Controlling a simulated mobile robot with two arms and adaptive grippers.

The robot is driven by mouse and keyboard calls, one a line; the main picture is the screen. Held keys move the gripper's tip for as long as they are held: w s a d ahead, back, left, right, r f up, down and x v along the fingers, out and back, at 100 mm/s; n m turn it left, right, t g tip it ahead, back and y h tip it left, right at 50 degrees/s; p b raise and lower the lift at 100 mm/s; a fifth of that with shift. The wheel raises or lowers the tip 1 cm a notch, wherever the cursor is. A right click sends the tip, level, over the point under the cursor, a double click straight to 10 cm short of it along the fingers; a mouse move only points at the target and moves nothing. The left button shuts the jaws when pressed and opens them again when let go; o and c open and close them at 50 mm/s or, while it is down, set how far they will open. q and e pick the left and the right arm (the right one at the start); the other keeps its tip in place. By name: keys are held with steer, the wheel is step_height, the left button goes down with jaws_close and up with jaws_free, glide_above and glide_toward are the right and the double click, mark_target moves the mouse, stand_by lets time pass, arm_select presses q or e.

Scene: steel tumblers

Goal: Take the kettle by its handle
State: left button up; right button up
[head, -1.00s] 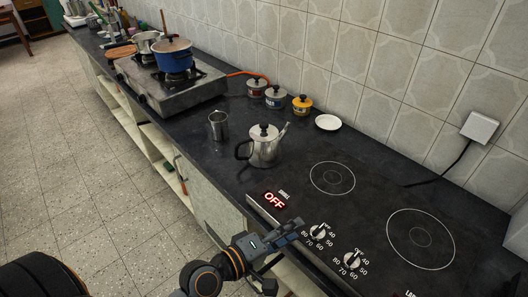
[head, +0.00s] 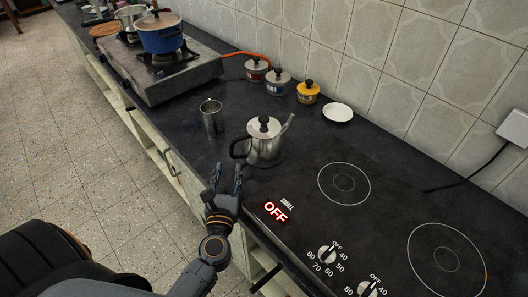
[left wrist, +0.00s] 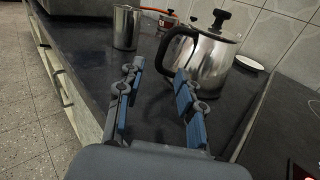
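The steel kettle (head: 265,146) stands upright on the dark counter, with a black lid knob and its spout to the right. Its black handle (head: 239,147) faces left, towards my gripper. In the left wrist view the kettle (left wrist: 208,58) is just beyond the right finger, and its handle (left wrist: 168,47) shows too. My left gripper (head: 228,172) is at the counter's front edge, just short of the handle. In the left wrist view its blue-padded fingers (left wrist: 158,92) are apart with nothing between them. My right gripper is not in view.
A steel tumbler (head: 211,117) stands left of the kettle. Small lidded pots, red (head: 256,69), blue-labelled (head: 278,82) and yellow (head: 308,92), and a white saucer (head: 338,112) line the back. A hob (head: 395,215) lies right; a stove with a blue pot (head: 161,36) stands left.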

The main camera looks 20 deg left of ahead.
mark_target(231, 156)
arm_select(q)
steer(key=x, duration=0.2)
steer(key=p+x, duration=0.1)
steer(key=shift+w+a+f, duration=0.15)
steer(key=shift+w+f, duration=0.15)
steer(key=shift+f, duration=0.05)
steer(key=x, duration=0.4)
steer(key=shift+f+p, duration=0.15)
steer(key=shift+p, duration=0.25)
steer(key=shift+w+a, duration=0.1)
jaws_close()
arm_select(e)
steer(key=w, duration=0.1)
steer(key=w+r, duration=0.1)
steer(key=shift+w+a+r, duration=0.2)
steer(key=shift+w+a, duration=0.15)
steer(key=shift+a, duration=0.05)
